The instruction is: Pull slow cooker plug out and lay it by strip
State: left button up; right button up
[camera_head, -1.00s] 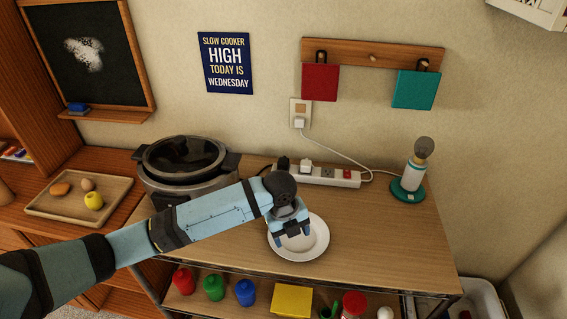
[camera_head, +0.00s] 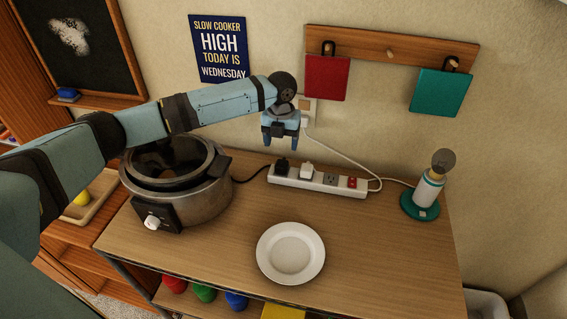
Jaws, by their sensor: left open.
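The slow cooker (camera_head: 203,200) stands at the left of the counter. Its dark cord runs right to the power strip (camera_head: 340,189). A black plug (camera_head: 282,167) sits upright in the strip's left end, where that cord arrives. A white plug (camera_head: 306,171) sits beside it. My left gripper (camera_head: 280,140) is open and empty, pointing down above and apart from the black plug. My right gripper is not in view.
A white plate (camera_head: 291,253) lies on the counter (camera_head: 380,245) in front of the strip. The wall outlet (camera_head: 309,106) is close behind my left gripper. Counter between strip and plate is bare.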

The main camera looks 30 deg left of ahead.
aim_at(282, 163)
pick_arm(q)
jog(key=shift+f+b, duration=0.45)
jog(key=shift+f, duration=0.05)
notch_tip(282, 163, down, 5)
jog(key=b, duration=0.5)
jog(key=shift+f, duration=1.55)
jog(key=shift+p, duration=0.4)
jog(key=shift+p, duration=0.35)
jog(key=shift+p, duration=0.45)
